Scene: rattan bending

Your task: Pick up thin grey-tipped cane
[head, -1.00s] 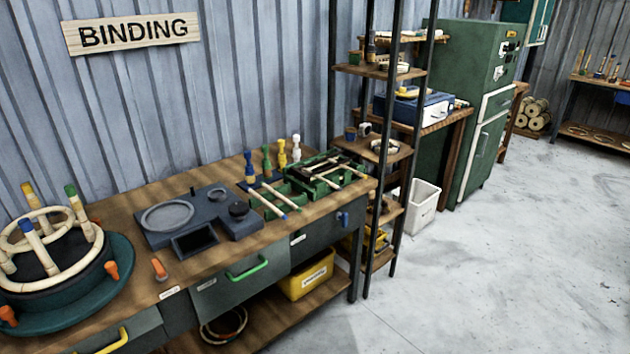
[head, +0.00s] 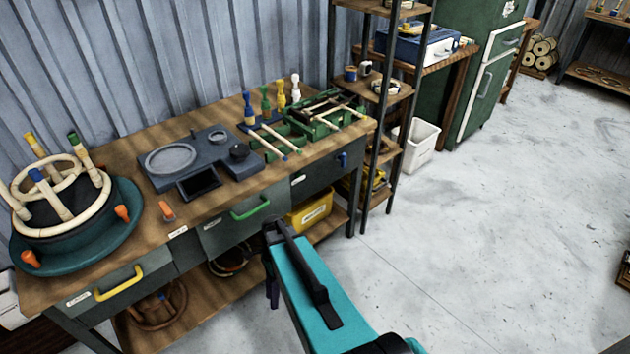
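Several thin pale canes lie across a green rack (head: 301,130) at the right end of the workbench. Two of them, a left cane (head: 268,146) and the one beside it (head: 281,138), stick out past the rack's front left side. The left one seems to have a bluish tip. The tip colours are too small to tell for sure which cane is grey-tipped. My teal and black arm reaches up from the bottom of the head view, in front of the bench.
On the bench (head: 125,215) stand a dark grey fixture (head: 233,169), several coloured pegs (head: 265,100) and a round teal jig with a cane frame (head: 125,200). A shelf rack (head: 382,145) and white bin (head: 418,145) stand right of it.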

